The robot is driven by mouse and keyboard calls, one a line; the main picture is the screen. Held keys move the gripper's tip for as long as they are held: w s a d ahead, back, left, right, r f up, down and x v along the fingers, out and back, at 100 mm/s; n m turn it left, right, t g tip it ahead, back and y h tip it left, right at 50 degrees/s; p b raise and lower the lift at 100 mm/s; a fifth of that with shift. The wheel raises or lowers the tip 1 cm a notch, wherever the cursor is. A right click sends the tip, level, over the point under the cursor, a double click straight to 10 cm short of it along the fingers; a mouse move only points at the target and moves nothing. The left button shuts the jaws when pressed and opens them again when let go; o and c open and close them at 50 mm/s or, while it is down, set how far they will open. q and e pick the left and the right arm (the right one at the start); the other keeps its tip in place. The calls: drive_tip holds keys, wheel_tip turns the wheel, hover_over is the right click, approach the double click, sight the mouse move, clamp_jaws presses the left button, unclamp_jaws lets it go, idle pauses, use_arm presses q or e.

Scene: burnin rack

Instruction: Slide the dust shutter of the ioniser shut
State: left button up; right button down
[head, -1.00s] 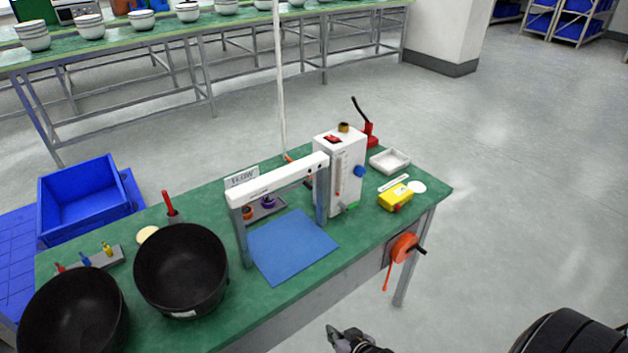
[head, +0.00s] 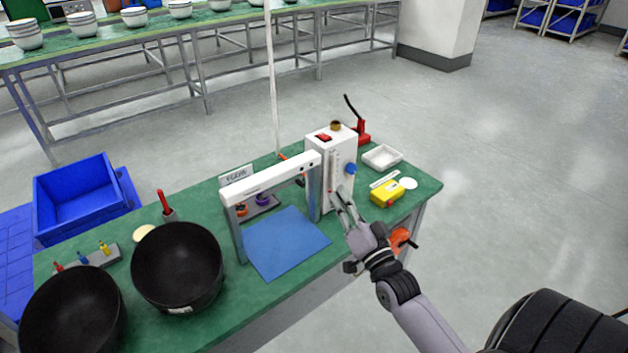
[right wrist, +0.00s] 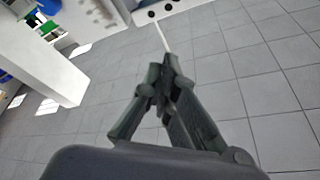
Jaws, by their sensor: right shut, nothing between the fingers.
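A white bar (head: 270,180) on grey posts spans a blue mat (head: 285,243) on the green bench; it looks like the ioniser. Its dust shutter cannot be made out for certain. A white box (head: 322,158) with a red switch, a scale and a blue knob stands against the bar's right end. My right gripper (head: 341,196) is in front of the box's lower front, right of the bar's right post, and hides part of it. I cannot tell whether it touches. Its fingers also show in the right wrist view (right wrist: 166,75), shut and empty. My left gripper is out of view.
Two black bowls (head: 178,266) stand at the bench's left front. A yellow box (head: 386,193), a white tray (head: 382,157) and a red lever tool (head: 361,133) sit to the right. An orange crank (head: 400,239) is on the bench's front edge. The blue mat is clear.

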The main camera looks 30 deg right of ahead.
drive_tip(key=shift+w, duration=0.1)
drive_tip(key=p+x, duration=0.3)
drive_tip(key=x, duration=0.7)
drive_tip(key=shift+a+f+p, duration=0.25)
drive_tip(key=shift+a+f, duration=0.35)
drive_tip(key=shift+f, duration=0.3)
drive_tip(key=shift+a+f+p, duration=0.25)
drive_tip(key=shift+a+f, duration=0.35)
drive_tip(key=shift+f, duration=0.25)
drive_tip(key=shift+a, duration=0.1)
drive_tip(key=a, duration=0.2)
drive_tip(key=a+p, duration=0.1)
drive_tip(key=a, duration=0.2)
drive_tip(key=s+a, duration=0.1)
drive_tip(key=a, duration=0.1)
drive_tip(key=shift+a, duration=0.3)
drive_tip(key=shift+d, duration=0.1)
